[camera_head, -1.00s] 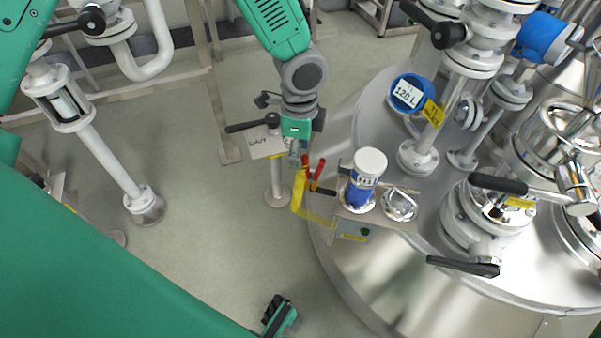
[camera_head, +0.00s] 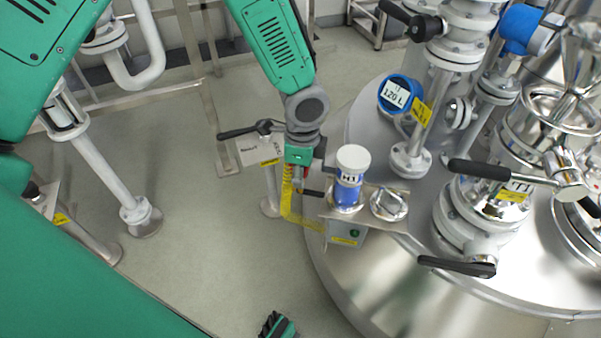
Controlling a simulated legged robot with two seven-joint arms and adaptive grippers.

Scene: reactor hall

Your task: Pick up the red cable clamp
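The red cable clamp (camera_head: 285,189) shows only as a small red piece just below my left gripper (camera_head: 297,176); the gripper hides most of it. A yellow strap or cable (camera_head: 286,205) hangs below the gripper and bends right towards a small grey box on the tank's edge. My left gripper points down at the clamp, very close to it or touching. Its fingers are too small and hidden to show whether they are shut. My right gripper (camera_head: 277,326) is partly in view at the bottom edge, away from the clamp; its fingers are unclear.
A white-capped blue bottle (camera_head: 349,178) and a round metal fitting (camera_head: 388,204) stand on a bracket right of the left gripper. A black-levered valve (camera_head: 250,130) with a white tag stands behind it. The steel tank (camera_head: 380,280) fills the right.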

